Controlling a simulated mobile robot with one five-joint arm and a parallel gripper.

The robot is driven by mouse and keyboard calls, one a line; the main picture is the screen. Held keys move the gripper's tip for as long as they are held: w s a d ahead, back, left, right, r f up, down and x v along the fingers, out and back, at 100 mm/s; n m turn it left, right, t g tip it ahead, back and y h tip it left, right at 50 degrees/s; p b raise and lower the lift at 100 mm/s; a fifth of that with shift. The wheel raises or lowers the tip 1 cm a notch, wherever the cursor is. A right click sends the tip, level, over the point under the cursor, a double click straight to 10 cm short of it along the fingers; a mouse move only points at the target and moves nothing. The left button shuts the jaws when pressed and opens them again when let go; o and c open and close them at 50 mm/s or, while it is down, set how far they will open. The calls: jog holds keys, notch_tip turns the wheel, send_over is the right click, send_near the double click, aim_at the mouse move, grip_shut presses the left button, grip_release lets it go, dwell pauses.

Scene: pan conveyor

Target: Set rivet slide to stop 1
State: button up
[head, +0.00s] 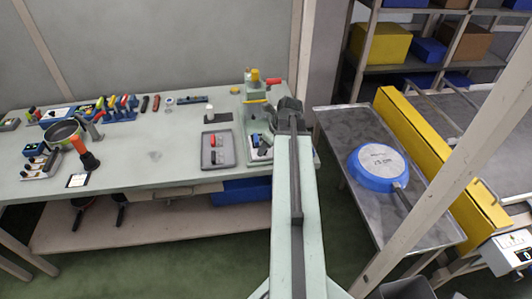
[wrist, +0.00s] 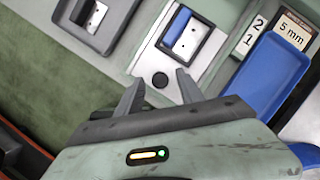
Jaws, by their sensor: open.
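My gripper (wrist: 160,77) is open and empty in the wrist view, its two fingers apart. Beyond the fingertips is a pale panel with a round black button (wrist: 160,80) and a blue slider-like piece (wrist: 177,27) in a slot. To the right, a blue tray-shaped piece (wrist: 268,75) lies beside the numbers 2 and 1 (wrist: 254,33) and a "5 mm" card (wrist: 293,29). I cannot tell for certain which blue piece is the rivet slide. In the head view, my gripper (head: 288,103) is over the bench's right end, and my arm partly hides the fixture there.
A grey tray (head: 229,155) holding small parts lies left of the arm. A green press-like device (head: 253,90) with a red handle stands behind. Tools and a pan fill the bench's left side. A blue pan (head: 378,165) rests on the metal table at right, beside a yellow rail (head: 430,150).

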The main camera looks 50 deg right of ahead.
jog(key=shift+r, duration=0.1)
grip_shut()
dwell(1.2)
